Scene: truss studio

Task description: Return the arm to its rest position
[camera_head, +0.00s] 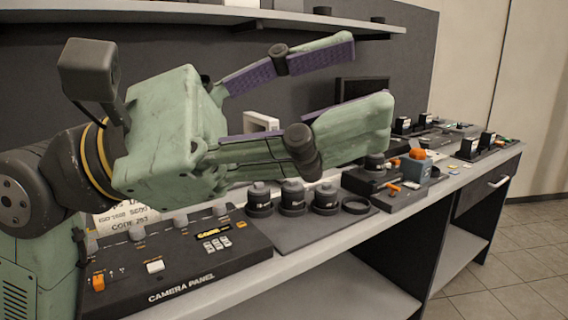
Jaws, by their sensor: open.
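My gripper (362,84) is large in the view, held above the bench and pointing to the right. Its two green fingers with purple inner pads are spread wide apart, and nothing is between them. My arm comes in from the left edge, with a dark wrist and a yellow ring. The gripper covers part of the bench's back and the grey wall panel behind.
Below the gripper is a black camera panel (192,272) with knobs and buttons. Several dark round parts (292,198) stand on a mat beside it. A small grey box with an orange knob (416,166) stands farther right. A shelf (200,17) runs above. Floor (510,265) is clear at right.

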